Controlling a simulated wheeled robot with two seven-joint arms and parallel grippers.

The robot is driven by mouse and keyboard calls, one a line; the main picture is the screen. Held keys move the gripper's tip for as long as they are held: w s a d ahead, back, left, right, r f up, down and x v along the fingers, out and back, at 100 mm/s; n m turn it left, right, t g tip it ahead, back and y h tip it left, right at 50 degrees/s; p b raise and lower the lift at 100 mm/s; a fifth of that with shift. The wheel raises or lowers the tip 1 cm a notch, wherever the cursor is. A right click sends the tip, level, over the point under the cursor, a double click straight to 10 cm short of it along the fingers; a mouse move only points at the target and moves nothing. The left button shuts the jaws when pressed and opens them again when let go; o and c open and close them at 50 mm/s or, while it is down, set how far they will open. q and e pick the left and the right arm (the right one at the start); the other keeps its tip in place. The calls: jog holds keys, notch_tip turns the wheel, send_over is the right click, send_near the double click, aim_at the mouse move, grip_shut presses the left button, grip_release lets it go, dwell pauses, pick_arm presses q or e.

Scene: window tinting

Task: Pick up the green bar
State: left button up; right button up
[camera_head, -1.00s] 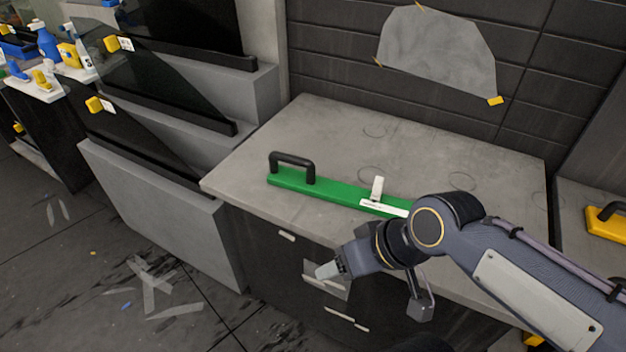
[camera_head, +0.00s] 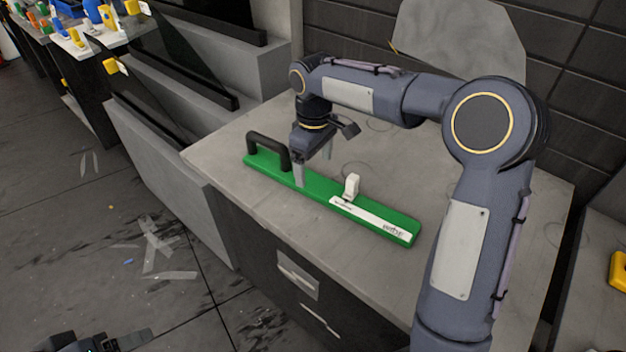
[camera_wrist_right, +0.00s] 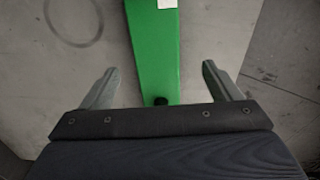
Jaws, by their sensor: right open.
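The green bar (camera_head: 318,188) lies flat on the grey counter. It has a black handle (camera_head: 268,146) at its left end, a small white clip (camera_head: 351,185) and a white label strip towards its right end. My right gripper (camera_head: 313,166) points down over the bar, just right of the black handle. In the right wrist view, its two open fingers (camera_wrist_right: 161,80) stand on either side of the bar (camera_wrist_right: 153,50), with gaps on both sides. Part of my left gripper (camera_head: 130,340) shows at the bottom left; its opening is unclear.
The grey counter (camera_head: 222,150) is clear around the bar. A dark wall with a grey sheet (camera_head: 465,35) stands behind it. Grey steps with dark panels are to the left. A yellow object (camera_head: 619,272) sits at the right edge. Scraps (camera_head: 160,250) litter the floor.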

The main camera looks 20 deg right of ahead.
aim_at(313, 182)
jog(key=f, duration=0.5)
jog(key=shift+w+d+f, duration=0.1)
jog(key=shift+w+f, duration=0.2)
jog(key=shift+f, duration=0.1)
jog(key=c, duration=1.6)
jog(key=shift+r, duration=0.1)
jog(key=shift+c, duration=0.4)
jog(key=shift+r, duration=0.15)
